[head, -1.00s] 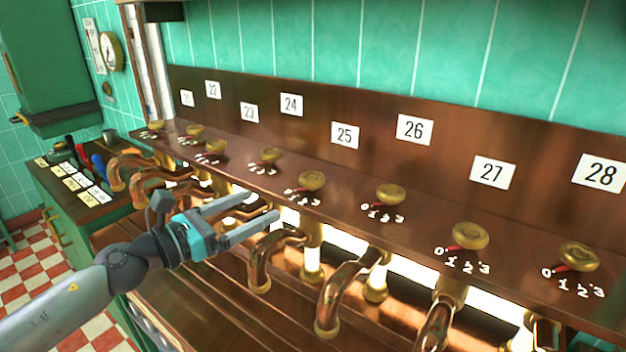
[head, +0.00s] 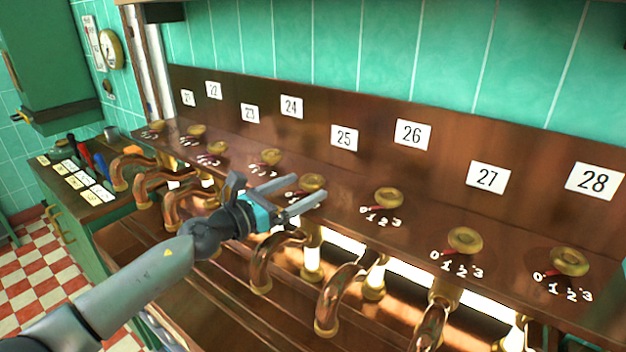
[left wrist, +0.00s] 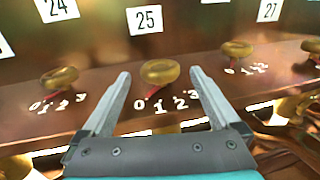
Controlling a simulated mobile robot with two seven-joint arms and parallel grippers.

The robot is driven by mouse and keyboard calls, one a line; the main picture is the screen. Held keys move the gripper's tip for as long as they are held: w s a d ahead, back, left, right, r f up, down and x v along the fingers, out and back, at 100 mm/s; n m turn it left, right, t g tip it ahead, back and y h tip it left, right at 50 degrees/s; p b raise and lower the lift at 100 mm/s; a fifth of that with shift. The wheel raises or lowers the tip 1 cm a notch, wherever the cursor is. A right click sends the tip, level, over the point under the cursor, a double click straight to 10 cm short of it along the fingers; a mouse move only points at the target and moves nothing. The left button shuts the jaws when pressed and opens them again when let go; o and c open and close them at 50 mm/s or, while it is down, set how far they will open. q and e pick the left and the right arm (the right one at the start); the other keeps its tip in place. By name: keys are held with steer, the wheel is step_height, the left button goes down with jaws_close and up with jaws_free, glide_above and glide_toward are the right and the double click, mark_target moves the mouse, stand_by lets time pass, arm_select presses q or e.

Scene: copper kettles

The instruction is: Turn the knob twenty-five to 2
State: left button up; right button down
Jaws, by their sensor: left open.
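The knob under label 25 (head: 344,138) is a brass ring-shaped knob (head: 312,182) on the copper shelf. In the left wrist view this knob (left wrist: 160,73) stands between and just beyond my open fingertips, below its label (left wrist: 144,19). Its red pointer (left wrist: 152,89) points toward the front left, near the 0 of the white digits 0, 1, 2, 3 (left wrist: 166,103). My left gripper (head: 311,189) is open and empty, and its fingers partly hide the knob's digits in the head view. I see no contact with the knob. My right gripper is not in view.
Similar knobs stand on both sides, such as the one under 24 (head: 271,157) and the one under 26 (head: 388,197). Copper pipes (head: 337,295) bend below the shelf edge. A green cabinet (head: 60,60) stands at the far left.

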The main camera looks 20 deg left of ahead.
mark_target(308, 190)
arm_select(q)
steer(key=shift+x, duration=1.9)
steer(key=c, duration=1.4)
steer(key=shift+o, duration=0.2)
steer(key=shift+s+d+r+p, duration=0.1)
steer(key=shift+r+p, duration=0.05)
steer(key=shift+p, duration=0.8)
steer(key=n+t+y+p, duration=0.2)
steer(key=n+y+p, duration=0.1)
steer(key=p, duration=0.3)
steer(key=shift+y+p, duration=0.3)
steer(key=shift+y, duration=0.5)
steer(key=shift+n+y+p, duration=0.8)
steer(key=shift+y+p, duration=0.2)
steer(key=shift+n+t+y+p, duration=0.3)
steer(key=shift+n+y+p, duration=0.35)
steer(key=shift+y, duration=0.35)
